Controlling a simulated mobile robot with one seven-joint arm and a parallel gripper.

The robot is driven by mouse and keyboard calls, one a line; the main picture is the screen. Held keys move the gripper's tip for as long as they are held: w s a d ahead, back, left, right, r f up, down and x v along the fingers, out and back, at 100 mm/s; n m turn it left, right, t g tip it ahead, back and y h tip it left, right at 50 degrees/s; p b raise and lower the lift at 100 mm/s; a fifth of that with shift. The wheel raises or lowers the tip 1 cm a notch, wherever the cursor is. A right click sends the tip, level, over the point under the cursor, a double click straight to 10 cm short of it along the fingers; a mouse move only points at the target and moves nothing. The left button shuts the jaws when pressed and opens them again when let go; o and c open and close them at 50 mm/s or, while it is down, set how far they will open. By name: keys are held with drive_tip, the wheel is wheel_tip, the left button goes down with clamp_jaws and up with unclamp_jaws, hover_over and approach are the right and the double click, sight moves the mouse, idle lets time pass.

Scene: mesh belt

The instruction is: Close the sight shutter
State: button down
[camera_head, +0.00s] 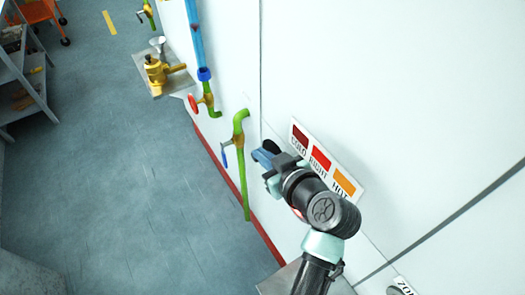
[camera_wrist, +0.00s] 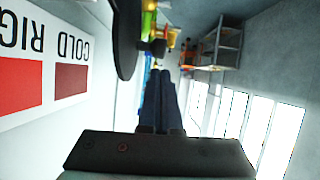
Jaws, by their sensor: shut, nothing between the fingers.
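A dark round plate (camera_wrist: 127,40), which looks like the sight shutter, stands out from the white wall at the top of the wrist view. In the head view a small dark part of it (camera_head: 271,146) shows just behind my gripper; the rest is hidden. My gripper (camera_head: 262,157) is beside it, close to the wall, with its blue fingers pointing left. In the wrist view the fingers (camera_wrist: 160,73) are together and empty. The plate lies to one side of them; I cannot tell whether they touch it. What lies behind the plate is hidden.
A COLD/RIGHT/HOT colour label (camera_head: 325,162) is on the wall by my gripper. Green pipe with a blue-handled valve (camera_head: 239,140) and a red-wheeled valve (camera_head: 196,103) stand out to the left. A brass fitting (camera_head: 158,73) and grey shelves (camera_head: 22,75) are farther off.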

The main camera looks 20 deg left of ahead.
drive_tip(key=shift+w+a+f, duration=0.1)
drive_tip(key=shift+w+f, duration=0.05)
drive_tip(key=shift+f, duration=0.5)
